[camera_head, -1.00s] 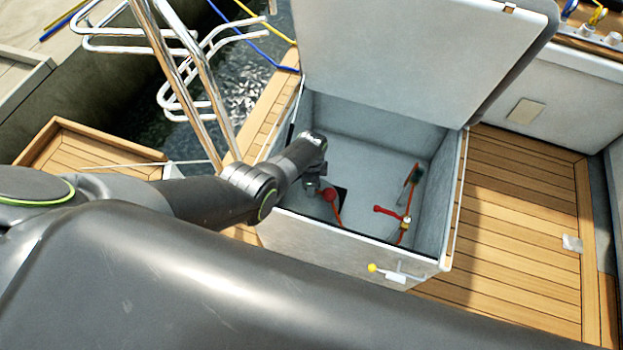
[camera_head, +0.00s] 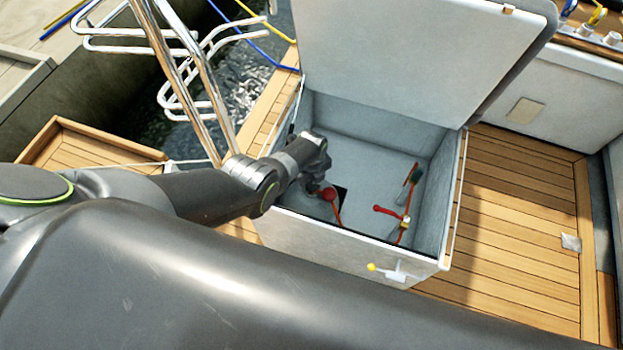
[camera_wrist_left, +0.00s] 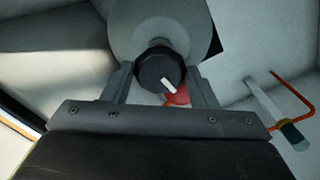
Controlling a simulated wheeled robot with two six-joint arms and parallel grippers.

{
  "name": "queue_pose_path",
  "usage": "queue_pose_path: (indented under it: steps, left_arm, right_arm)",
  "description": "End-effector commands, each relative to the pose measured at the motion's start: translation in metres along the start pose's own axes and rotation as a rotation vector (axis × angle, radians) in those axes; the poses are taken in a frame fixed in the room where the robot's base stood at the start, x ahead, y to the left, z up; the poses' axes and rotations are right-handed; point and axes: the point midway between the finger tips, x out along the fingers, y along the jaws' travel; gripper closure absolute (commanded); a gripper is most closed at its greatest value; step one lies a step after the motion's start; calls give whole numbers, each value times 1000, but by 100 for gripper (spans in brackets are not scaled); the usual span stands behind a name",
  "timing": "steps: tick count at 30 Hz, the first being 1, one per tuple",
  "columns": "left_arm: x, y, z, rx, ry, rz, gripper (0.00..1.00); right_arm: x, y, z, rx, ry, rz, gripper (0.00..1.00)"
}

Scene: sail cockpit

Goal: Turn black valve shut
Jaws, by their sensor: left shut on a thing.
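The black valve (camera_wrist_left: 160,72) shows in the left wrist view as a dark round knob with a white mark, at the end of a grey cylindrical body (camera_wrist_left: 155,22). My left gripper (camera_wrist_left: 160,80) is shut on the knob, with one finger on each side of it. In the head view my left gripper (camera_head: 312,186) reaches down into the open locker, and the knob is hidden there behind my wrist. The white mark on the knob lies at a slant. My right gripper is not in view.
The locker (camera_head: 350,255) has its white lid (camera_head: 415,50) raised. Inside are a red round part (camera_head: 329,194) close to my gripper, a red-handled pipe fitting (camera_head: 386,210) and a dark green part (camera_head: 416,174).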

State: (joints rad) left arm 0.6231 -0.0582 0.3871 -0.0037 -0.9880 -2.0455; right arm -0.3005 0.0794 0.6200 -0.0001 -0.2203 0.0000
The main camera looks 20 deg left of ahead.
Motion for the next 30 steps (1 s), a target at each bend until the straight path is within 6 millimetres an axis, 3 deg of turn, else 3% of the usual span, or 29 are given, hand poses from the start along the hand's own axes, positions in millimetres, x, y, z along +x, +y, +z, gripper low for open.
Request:
queue_pose_path:
  steps: [12, 27, 28, 30]
  left_arm:
    - [-1, -1, 0, 165, 0, -2, 70]
    - [0, -1, 0, 183, -1, -1, 70]
    - [0, -1, 0, 183, -1, -1, 45]
    - [0, -1, 0, 183, -1, -1, 36]
  right_arm:
    - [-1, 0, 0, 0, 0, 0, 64]
    - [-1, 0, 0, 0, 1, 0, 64]
    - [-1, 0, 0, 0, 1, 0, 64]
    - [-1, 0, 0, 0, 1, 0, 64]
